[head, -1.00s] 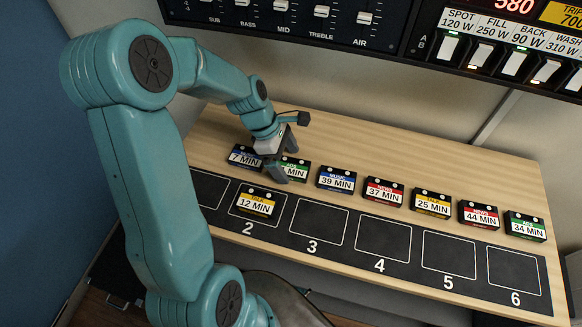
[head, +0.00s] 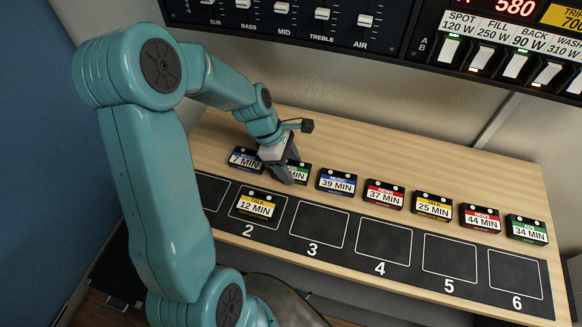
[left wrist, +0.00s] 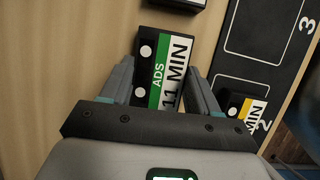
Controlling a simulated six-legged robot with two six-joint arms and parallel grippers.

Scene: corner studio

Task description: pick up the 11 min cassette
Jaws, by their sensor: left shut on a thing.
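The 11 min cassette (left wrist: 163,72) is black with a green ADS band and a white label, and lies in the left wrist view between the two fingers. In the head view only its right part (head: 303,174) shows beside my left gripper (head: 287,177); the fingers hide the rest. My left gripper is shut on this cassette, one finger at each side. The cassette appears to be still down on the wooden shelf, in the row with the others. My right gripper is not in view.
The 7 min cassette (head: 245,159) is close on the left and the 39 min cassette (head: 338,182) close on the right. More cassettes continue the row rightward. In front, a black slot strip (head: 270,239) holds the 12 min cassette (head: 255,206) in slot 2; slots 3 to 6 are empty.

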